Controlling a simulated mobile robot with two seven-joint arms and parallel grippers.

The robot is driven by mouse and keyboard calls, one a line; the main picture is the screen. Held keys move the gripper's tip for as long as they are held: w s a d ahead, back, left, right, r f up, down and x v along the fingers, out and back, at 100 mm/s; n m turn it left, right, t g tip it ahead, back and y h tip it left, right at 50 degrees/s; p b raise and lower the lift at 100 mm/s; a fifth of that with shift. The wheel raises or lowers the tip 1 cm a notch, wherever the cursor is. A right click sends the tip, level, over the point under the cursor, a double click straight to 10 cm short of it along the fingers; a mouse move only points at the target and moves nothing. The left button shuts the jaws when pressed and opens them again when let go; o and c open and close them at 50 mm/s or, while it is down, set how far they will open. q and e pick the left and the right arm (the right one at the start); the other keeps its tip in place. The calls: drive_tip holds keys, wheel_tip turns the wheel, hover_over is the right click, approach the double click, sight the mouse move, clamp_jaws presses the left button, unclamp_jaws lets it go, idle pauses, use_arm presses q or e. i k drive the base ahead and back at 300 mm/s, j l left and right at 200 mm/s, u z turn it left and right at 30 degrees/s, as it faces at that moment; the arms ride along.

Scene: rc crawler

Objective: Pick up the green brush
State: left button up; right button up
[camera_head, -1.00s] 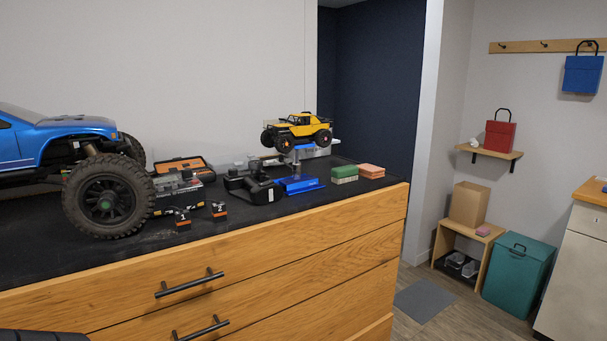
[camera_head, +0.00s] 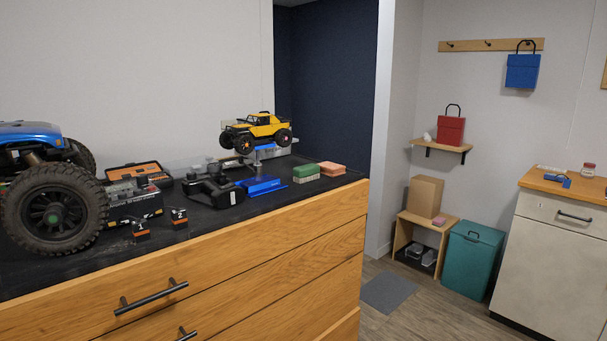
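A small green block-shaped item (camera_head: 306,171) with a paler lower part lies on the black top of the wooden drawer cabinet, near its right end. It may be the green brush; it is too small to tell for sure. An orange-pink block (camera_head: 331,168) lies just to its right. A blue stand base (camera_head: 262,186) is to its left. Neither of my grippers is in view.
A blue crawler (camera_head: 55,205) with big tyres fills the left end. A black drill-like tool (camera_head: 215,190) and numbered batteries lie between.

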sight(306, 173)
drive_tip(key=u, duration=1.9)
drive_tip(key=z, duration=1.85)
drive_tip(key=i+l+u, duration=0.1)
drive_tip(key=u, duration=0.4)
drive_tip(key=l+u, duration=0.3)
drive_tip(key=u, duration=0.15)
drive_tip(key=i+l+u, duration=0.1)
drive_tip(key=l+u, duration=0.35)
drive_tip(key=l, duration=0.45)
